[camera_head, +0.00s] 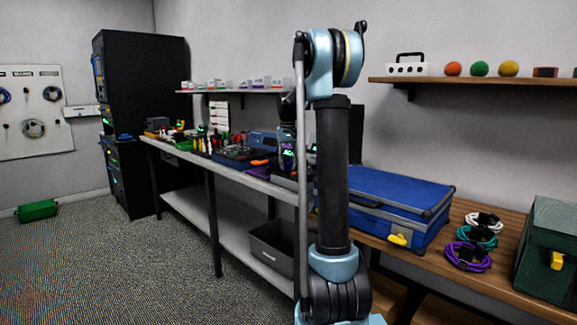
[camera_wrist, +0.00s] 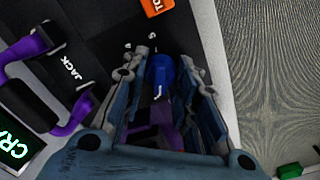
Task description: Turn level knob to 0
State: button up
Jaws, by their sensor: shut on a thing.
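In the wrist view a blue knob (camera_wrist: 160,72) with a pale pointer mark stands on a dark panel, between the two fingers of my gripper (camera_wrist: 163,62). The fingers are shut on the knob, one on each side of it. The knob's scale is mostly hidden by the fingers, so I cannot read its setting; a few small white marks show above it. In the head view my arm blocks the panel, and the knob does not show.
An orange label (camera_wrist: 156,6) lies above. In the head view, tools crowd the workbench (camera_head: 165,146); a blue case (camera_head: 385,195) stands right of my arm.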

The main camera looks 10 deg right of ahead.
jog(key=n, duration=0.3)
jog(key=shift+d+n, duration=0.1)
jog(key=shift+n, duration=2)
jog(key=o, duration=1)
jog(key=shift+o, duration=0.2)
jog(key=shift+r, duration=0.1)
notch_tip(320, 180, up, 12)
